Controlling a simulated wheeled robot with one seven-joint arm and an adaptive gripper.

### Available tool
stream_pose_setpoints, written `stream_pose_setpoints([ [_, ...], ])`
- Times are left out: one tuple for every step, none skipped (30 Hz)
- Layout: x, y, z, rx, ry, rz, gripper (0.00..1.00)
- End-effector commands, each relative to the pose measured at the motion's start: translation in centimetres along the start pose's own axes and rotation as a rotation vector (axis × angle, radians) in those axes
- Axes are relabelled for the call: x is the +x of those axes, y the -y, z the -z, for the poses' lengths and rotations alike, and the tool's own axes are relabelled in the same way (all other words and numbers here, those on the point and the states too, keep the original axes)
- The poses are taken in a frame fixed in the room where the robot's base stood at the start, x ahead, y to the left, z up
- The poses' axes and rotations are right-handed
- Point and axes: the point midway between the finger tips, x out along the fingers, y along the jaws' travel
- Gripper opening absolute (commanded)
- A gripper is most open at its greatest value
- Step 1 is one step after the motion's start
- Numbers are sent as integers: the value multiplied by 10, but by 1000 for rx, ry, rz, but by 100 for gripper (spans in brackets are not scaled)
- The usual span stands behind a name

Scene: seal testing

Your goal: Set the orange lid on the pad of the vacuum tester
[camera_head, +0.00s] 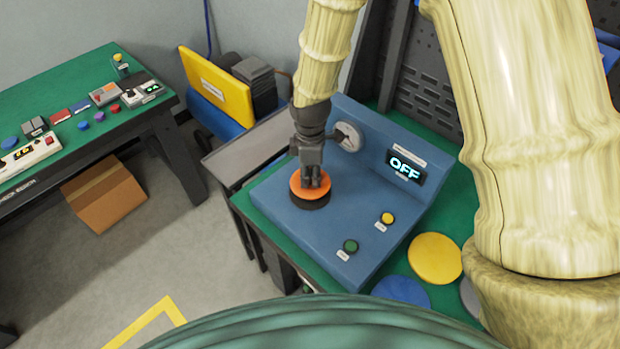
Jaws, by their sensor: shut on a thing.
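The vacuum tester (315,240) is a blue sloped console on a green bench top. Its dark round pad (311,203) is at the left of the console's face. The orange lid (300,192) is over the pad and looks level, with the pad's dark rim showing below it. My gripper (312,182) points down from above and is shut on the lid at its middle. I cannot tell whether the lid touches the pad. The fingertips partly hide the lid's top.
The tester has a gauge (347,137), a display (405,168) reading OFF, a yellow button (387,218) and a green button (350,246). A yellow lid (435,258), a blue lid (402,292) and a partly hidden grey one lie at right. A cardboard box (105,193) sits on the floor.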

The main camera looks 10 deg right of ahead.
Motion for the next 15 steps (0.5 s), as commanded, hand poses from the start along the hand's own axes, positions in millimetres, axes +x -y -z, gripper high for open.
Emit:
stream_pose_setpoints([
  [0, -1, 0, 0, 0, 0, 0],
  [1, -1, 0, 0, 0, 0, 0],
  [3, -1, 0, -1, 1, 0, 0],
  [5, -1, 0, -1, 1, 1, 0],
  [8, -1, 0, -1, 1, 2, 0],
  [11, -1, 0, -1, 2, 2, 0],
  [14, -1, 0, -1, 1, 1, 0],
  [17, -1, 0, 0, 1, 1, 0],
  [21, -1, 0, 0, 1, 2, 0],
  [23, -1, 0, 0, 1, 2, 0],
  [26, -1, 0, 0, 1, 2, 0],
  [28, 0, 0, 0, 1, 1, 0],
  [30, 0, 0, 0, 1, 1, 0],
  [32, -1, 0, 0, 1, 0, 0],
  [33, -1, 1, 0, 0, 0, 0],
])
